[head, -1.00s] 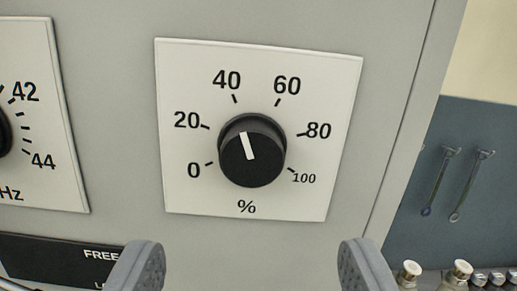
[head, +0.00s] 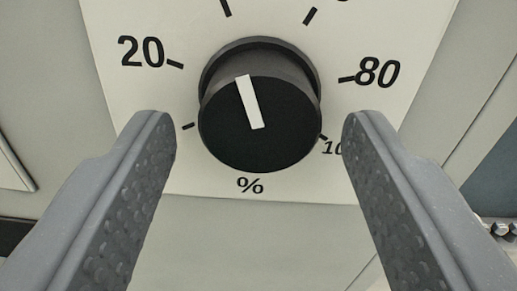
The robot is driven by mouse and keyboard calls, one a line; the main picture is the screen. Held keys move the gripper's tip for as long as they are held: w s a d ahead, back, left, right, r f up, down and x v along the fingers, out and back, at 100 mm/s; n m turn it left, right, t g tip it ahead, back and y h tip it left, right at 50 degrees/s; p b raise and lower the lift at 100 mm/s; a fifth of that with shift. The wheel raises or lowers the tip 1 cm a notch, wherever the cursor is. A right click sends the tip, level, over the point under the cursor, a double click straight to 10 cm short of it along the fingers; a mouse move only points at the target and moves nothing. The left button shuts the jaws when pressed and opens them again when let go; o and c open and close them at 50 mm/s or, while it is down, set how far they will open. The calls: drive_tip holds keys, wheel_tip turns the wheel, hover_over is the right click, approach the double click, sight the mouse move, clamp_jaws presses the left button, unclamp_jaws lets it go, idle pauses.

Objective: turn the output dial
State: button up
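The output dial (head: 260,125) is a round black knob with a white pointer line, on a white plate (head: 415,40) marked in percent. The pointer leans slightly left of straight up, toward the upper left tick whose number is cut off by the top edge. The 20 and 80 marks show; the 0 is hidden behind the left finger and the 100 is partly hidden by the right. My gripper (head: 259,125) is open and empty. Its two grey fingers stand to the left and right of the dial, with gaps in the picture between them and the knob.
The plate sits on a grey panel (head: 265,235), which is bare below the plate. The panel's edge (head: 470,125) runs down at the right, with a blue-grey surface beyond it. A corner of another white plate (head: 12,172) shows at the left.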

drive_tip(key=c, duration=0.8)
drive_tip(key=shift+o, duration=0.2)
drive_tip(key=shift+a+f, duration=0.1)
drive_tip(key=shift+a, duration=0.1)
drive_tip(key=shift+d, duration=0.1)
